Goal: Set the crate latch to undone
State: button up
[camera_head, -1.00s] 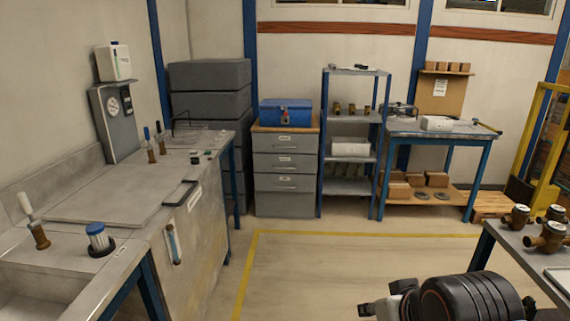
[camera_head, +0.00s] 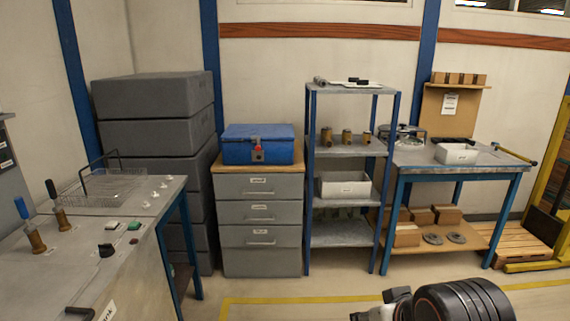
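A blue crate (camera_head: 258,140) with a closed lid sits on top of a grey drawer cabinet with a wooden top. Its latch (camera_head: 257,152) is on the front face, a grey plate with a red part at its upper end. The latch is too small to tell its exact setting. My gripper (camera_head: 358,316) shows only in part at the bottom edge, low in front of the shelf and well apart from the crate. Its fingers are not clear enough to tell whether they are open or shut.
The drawer cabinet (camera_head: 261,211) stands between grey stacked boxes (camera_head: 155,130) and a blue-framed shelf (camera_head: 341,233). A metal bench (camera_head: 110,240) with handled tools is at left. A blue-legged table (camera_head: 455,172) stands at right. The floor (camera_head: 285,310) before the cabinet is clear.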

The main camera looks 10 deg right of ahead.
aim_at(258, 148)
jog(key=i+l+u, duration=0.15)
jog(key=i, duration=0.25)
jog(key=i+l+u, duration=0.2)
jog(key=i, duration=0.2)
jog(key=i+l, duration=0.15)
jog(key=i, duration=0.35)
jog(key=i+l, duration=0.15)
jog(key=i, duration=0.35)
jog(key=i+l+u, duration=0.1)
jog(key=i, duration=0.4)
jog(key=i+l, duration=0.3)
jog(key=i, duration=0.2)
jog(key=i+l, duration=0.2)
jog(key=i, duration=0.3)
